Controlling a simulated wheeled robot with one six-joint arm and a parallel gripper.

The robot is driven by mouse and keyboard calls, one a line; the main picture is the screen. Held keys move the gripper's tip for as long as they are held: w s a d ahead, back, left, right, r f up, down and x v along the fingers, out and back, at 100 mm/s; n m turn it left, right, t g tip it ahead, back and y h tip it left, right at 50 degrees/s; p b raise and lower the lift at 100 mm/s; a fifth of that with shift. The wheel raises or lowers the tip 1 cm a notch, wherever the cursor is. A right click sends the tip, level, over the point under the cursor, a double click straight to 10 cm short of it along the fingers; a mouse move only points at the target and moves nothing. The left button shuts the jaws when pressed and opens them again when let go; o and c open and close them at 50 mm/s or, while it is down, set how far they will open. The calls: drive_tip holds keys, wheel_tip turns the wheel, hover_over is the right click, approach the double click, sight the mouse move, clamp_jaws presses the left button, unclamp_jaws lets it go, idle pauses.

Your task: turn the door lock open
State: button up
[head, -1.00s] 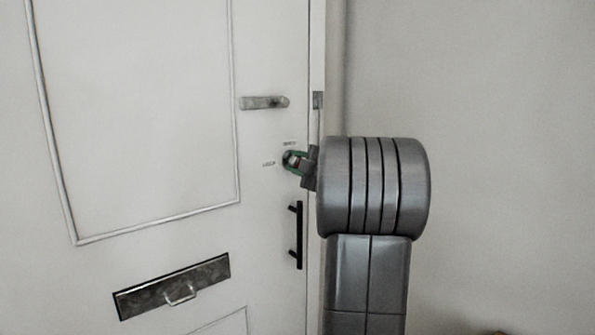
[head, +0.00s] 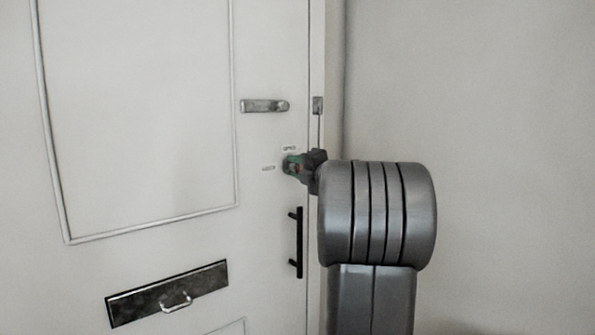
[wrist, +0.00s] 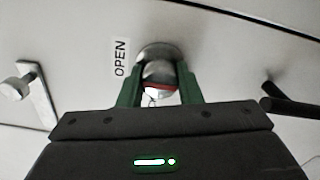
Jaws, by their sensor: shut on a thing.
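The door lock is a round silver knob (wrist: 158,75) with a red band, on the white door (head: 140,110). In the wrist view it sits between the two green fingers of my gripper (wrist: 159,85), which are shut on it. In the head view my gripper (head: 294,165) is at the lock near the door's right edge, and the fingers mostly hide the knob. An "OPEN" label (wrist: 121,58) is left of the knob in the wrist view. In the head view two small labels show, one above the lock (head: 289,148) and one to its left (head: 268,168).
A silver latch (head: 264,106) is above the lock. A black pull handle (head: 299,242) is just below it. A mail slot (head: 167,293) with a small ring is lower left. A plain wall (head: 480,90) is at right.

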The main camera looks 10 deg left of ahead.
idle(0.4)
drive_tip(key=o, duration=1)
drive_tip(key=shift+c, duration=0.2)
drive_tip(key=v, duration=1.3)
drive_tip(key=shift+s+d, duration=0.25)
drive_tip(key=shift+d, duration=0.05)
drive_tip(key=x, duration=1.3)
drive_tip(key=shift+w+a, duration=0.25)
drive_tip(key=shift+a, duration=0.05)
